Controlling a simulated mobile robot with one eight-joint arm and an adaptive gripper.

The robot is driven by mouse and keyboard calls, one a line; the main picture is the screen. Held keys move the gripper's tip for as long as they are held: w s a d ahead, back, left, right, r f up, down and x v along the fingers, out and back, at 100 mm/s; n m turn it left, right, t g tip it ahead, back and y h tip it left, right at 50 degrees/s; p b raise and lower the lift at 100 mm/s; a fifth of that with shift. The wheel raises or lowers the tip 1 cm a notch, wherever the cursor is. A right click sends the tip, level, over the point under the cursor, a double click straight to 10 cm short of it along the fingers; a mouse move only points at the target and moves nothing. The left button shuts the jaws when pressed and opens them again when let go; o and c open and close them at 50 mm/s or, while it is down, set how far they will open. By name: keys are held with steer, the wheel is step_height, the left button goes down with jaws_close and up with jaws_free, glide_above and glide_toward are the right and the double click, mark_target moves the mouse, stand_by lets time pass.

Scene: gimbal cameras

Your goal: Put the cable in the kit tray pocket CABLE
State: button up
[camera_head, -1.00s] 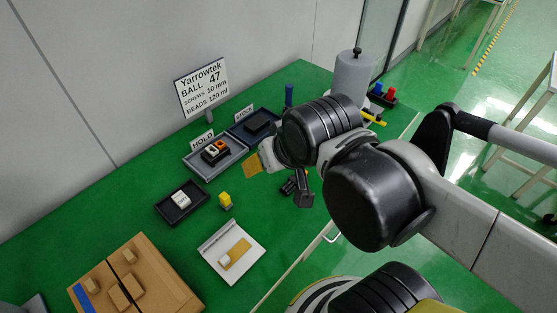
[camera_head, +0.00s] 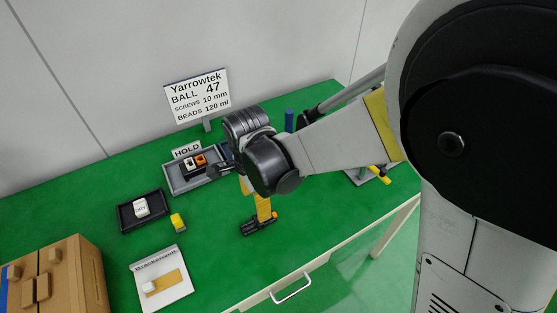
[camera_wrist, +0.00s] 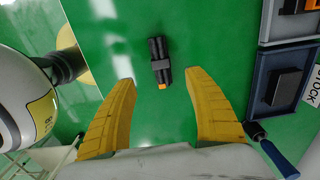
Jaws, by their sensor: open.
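A black cable bundle (camera_head: 258,228) with an orange end lies on the green bench, below my gripper. It also shows in the wrist view (camera_wrist: 158,58), just beyond the fingertips and between their lines. My gripper (camera_head: 263,208) points down over it; in the wrist view its yellow fingers (camera_wrist: 160,77) are spread wide with nothing held. Contact with the cable cannot be told. A brown tray-like box (camera_head: 75,262) with raised blocks stands at the lower left in the head view. No pocket label CABLE is readable.
The HOLD tray (camera_head: 176,184) holds orange and white pieces. A black tray (camera_head: 126,222) holds a white box. A blue-handled tool (camera_wrist: 280,160) lies near the STOCK tray (camera_wrist: 268,95). Bench right of the cable is clear.

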steer(key=b, duration=0.2)
glide_above(256, 220)
step_height(256, 220, down, 4)
steer(key=shift+f, duration=0.2)
steer(key=f+b, duration=0.1)
steer(key=f, duration=0.1)
steer(key=f+b, duration=0.1)
steer(key=f, duration=0.2)
steer(key=shift+d+f+b, duration=0.2)
steer(key=shift+f+b, duration=0.1)
steer(key=shift+f, duration=0.05)
steer(key=shift+r, duration=0.1)
steer(key=c, duration=1.3)
steer(key=shift+r, duration=0.1)
jaws_close()
